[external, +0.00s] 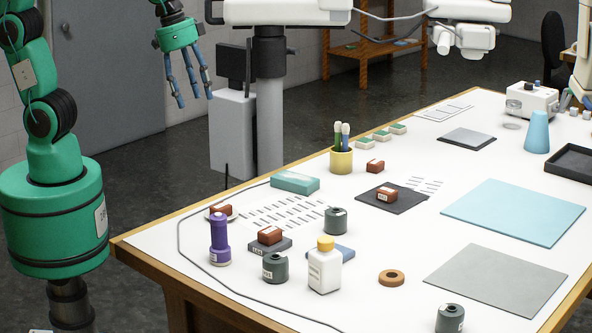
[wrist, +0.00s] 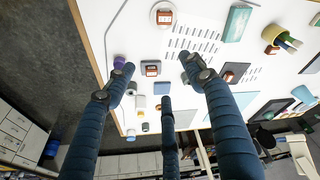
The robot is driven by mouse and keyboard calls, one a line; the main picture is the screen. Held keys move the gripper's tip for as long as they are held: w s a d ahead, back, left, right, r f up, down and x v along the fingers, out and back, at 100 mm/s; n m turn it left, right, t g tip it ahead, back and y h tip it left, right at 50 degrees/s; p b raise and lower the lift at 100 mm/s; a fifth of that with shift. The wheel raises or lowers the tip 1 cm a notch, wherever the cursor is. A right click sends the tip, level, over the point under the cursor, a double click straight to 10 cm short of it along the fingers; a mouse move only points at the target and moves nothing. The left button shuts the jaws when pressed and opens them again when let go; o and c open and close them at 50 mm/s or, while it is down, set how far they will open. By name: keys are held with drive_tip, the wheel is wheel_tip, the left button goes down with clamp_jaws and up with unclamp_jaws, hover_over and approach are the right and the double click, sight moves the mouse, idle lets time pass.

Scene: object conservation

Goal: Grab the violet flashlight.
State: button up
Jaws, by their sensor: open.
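The violet flashlight (external: 219,241) stands upright near the table's left edge in the external view. In the wrist view its violet end (wrist: 119,62) shows beside the left fingertip, partly hidden by that finger. My gripper (external: 194,98) hangs well away from the flashlight, beyond the table's left edge in the external picture, with its blue fingers pointing down. In the wrist view my gripper (wrist: 160,76) has its three fingers spread, with nothing between them.
Near the flashlight are a brick on a dark block (external: 270,236), grey cylinders (external: 275,268), a white bottle (external: 325,268) with a yellow cap and a brick on a plate (external: 220,211). A dark cable (external: 180,247) curves around its left. A teal box (external: 295,182) lies behind.

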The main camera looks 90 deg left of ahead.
drive_tip(key=w+d+f+g+p, duration=0.1)
drive_tip(key=w+d+f+p, duration=0.15)
drive_tip(key=d, duration=0.35)
drive_tip(key=w+d+f+g+p, duration=0.1)
drive_tip(key=w+d+f, duration=0.2)
drive_tip(key=d, duration=0.3)
drive_tip(key=g+p, duration=0.1)
drive_tip(key=p, duration=0.2)
hover_over(217, 214)
drive_tip(key=shift+y, duration=0.4)
wheel_tip(217, 214, down, 8)
drive_tip(key=shift+w+d+f, duration=0.1)
drive_tip(key=shift+d+f, duration=0.05)
drive_tip(key=shift+f, duration=0.1)
drive_tip(key=shift+f, duration=4.35)
drive_tip(key=shift+f+p, duration=0.1)
drive_tip(key=shift+p, duration=0.2)
drive_tip(key=shift+a+f, duration=0.2)
drive_tip(key=shift+f, duration=2.25)
